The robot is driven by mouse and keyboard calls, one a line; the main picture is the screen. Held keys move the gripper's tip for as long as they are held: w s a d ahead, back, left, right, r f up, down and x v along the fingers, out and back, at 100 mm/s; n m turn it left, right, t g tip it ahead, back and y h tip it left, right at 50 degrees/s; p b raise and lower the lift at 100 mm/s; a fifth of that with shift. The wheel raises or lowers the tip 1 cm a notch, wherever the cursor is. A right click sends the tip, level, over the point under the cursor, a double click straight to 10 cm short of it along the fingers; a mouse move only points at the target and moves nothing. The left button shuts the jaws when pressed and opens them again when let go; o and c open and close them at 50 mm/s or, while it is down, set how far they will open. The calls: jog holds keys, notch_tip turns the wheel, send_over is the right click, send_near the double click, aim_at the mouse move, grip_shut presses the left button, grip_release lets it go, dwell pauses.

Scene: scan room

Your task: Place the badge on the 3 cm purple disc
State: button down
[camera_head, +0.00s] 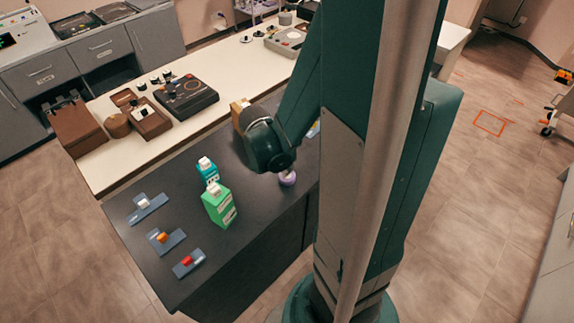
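A small purple round thing (287,179) sits on the dark table near its right edge, just below the dark green joint of my arm. It looks like the purple disc, but its upper part is paler and partly hidden, and I cannot tell what is on or above it. I cannot make out a badge anywhere; my arm covers part of the table. My gripper cannot be seen, hidden behind my own arm.
On the dark table (180,215) stand a green carton (219,205) and a teal bottle (208,171). Several blue-grey holders, one with a red piece (187,260), lie at the left. A tan box (238,108) is behind my arm. A cream counter (130,160) with devices adjoins.

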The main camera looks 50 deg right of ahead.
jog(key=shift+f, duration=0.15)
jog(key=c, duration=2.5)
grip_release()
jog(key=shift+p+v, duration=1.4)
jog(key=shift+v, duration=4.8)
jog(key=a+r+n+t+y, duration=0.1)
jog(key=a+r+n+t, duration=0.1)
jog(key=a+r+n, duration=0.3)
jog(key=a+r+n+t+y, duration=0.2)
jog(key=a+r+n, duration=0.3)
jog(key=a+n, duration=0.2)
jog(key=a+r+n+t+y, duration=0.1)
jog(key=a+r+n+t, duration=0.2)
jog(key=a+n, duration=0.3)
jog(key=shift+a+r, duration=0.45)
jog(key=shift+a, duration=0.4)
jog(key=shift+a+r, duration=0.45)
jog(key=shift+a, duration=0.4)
